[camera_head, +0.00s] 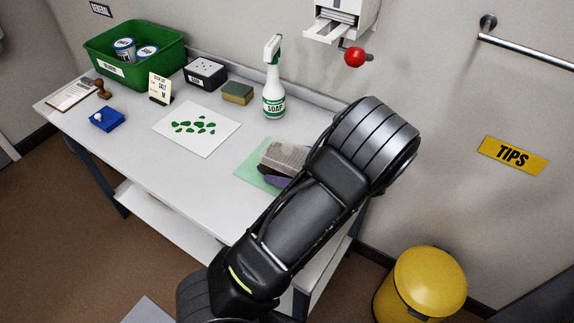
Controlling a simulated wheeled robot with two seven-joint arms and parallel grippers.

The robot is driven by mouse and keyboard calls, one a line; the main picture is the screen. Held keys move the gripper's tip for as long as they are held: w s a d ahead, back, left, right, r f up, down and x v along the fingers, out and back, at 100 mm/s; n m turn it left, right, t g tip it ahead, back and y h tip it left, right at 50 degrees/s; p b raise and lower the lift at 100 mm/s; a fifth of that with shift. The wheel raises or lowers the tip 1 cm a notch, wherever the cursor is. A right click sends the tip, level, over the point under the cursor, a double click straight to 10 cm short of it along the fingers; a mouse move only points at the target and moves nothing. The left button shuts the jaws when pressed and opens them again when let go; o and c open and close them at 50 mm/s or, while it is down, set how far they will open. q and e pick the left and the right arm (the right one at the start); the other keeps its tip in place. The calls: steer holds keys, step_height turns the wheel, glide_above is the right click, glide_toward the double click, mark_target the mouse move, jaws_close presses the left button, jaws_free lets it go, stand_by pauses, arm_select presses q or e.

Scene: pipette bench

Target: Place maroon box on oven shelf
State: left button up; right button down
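I see no maroon box and no oven shelf in the head view. One of my arms reaches up from the bottom edge across the right part of the white table (150,185). Its thick end is over the table's right end, in front of the wall. No fingers of either gripper show, so I cannot tell what they hold. The arm hides part of the table's right end and whatever lies behind it.
A green bin (168,68) with tins, a spray bottle (273,100), a sponge (237,93) and a blue pad (106,119) stand on the table. A greyish block (284,157) lies on a green sheet (252,172) beside my arm. A yellow bin (428,282) stands right.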

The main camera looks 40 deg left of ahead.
mark_target(287, 148)
arm_select(q)
steer(key=shift+c, duration=0.4)
steer(key=c, duration=1.5)
step_height(287, 148, up, 10)
steer(key=shift+r, duration=0.1)
steer(key=shift+c, duration=0.2)
